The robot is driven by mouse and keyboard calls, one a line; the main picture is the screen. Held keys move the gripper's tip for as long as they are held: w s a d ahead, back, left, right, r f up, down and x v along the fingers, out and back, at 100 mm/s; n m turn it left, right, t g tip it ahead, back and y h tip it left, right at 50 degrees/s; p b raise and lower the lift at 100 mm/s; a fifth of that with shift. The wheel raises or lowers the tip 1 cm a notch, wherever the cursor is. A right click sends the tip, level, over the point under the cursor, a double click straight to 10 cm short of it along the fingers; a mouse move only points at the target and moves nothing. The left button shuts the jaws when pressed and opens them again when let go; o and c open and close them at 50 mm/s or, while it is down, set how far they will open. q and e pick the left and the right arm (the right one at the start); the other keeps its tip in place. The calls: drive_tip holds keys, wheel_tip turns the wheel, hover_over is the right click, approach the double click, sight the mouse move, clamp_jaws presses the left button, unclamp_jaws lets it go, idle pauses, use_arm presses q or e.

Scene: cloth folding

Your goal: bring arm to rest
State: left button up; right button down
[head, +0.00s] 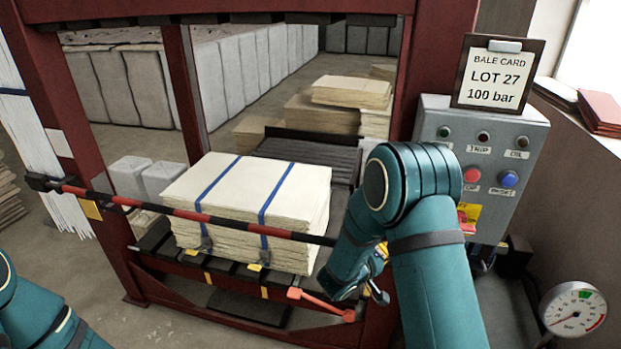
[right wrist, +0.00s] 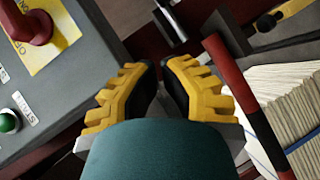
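My right arm, teal, reaches in from the lower right in the head view and bends down in front of the baling press (head: 400,75). My right gripper (head: 375,282) is mostly hidden behind its own forearm there. In the right wrist view, its two yellow fingers (right wrist: 162,80) stand slightly apart with dark pads facing each other and nothing visible between them. Only teal links of my left arm show at the bottom left of the head view; my left gripper is out of view.
A strapped bale (head: 245,195) sits in the press behind a red-black striped bar (head: 200,217). A red lever (head: 320,305) is near my right gripper. The grey control box (head: 440,115), bale card (head: 495,82) and pressure gauge (head: 573,309) are at the right.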

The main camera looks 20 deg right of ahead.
drive_tip(key=s+a+f+m+y+b, duration=0.15)
drive_tip(key=s+a+f+y, duration=0.25)
drive_tip(key=a+f+y, duration=0.8)
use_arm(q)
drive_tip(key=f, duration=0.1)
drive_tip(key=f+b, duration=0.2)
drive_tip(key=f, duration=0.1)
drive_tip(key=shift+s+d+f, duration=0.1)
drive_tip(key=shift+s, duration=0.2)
use_arm(e)
drive_tip(key=s+a+f+g+y, duration=0.2)
drive_tip(key=s+a+f, duration=0.2)
drive_tip(key=s+a, duration=0.3)
drive_tip(key=s+a+f+m+g+y, duration=0.1)
drive_tip(key=s+a+f+g+y, duration=0.1)
drive_tip(key=s+a, duration=0.5)
wheel_tip(320, 180, down, 2)
drive_tip(key=shift+s+f+y, duration=0.1)
drive_tip(key=shift+s+y, duration=0.1)
drive_tip(key=shift+y, duration=0.3)
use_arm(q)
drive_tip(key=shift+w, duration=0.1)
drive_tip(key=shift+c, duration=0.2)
use_arm(e)
drive_tip(key=shift+w+m, duration=0.1)
drive_tip(key=shift+m, duration=0.15)
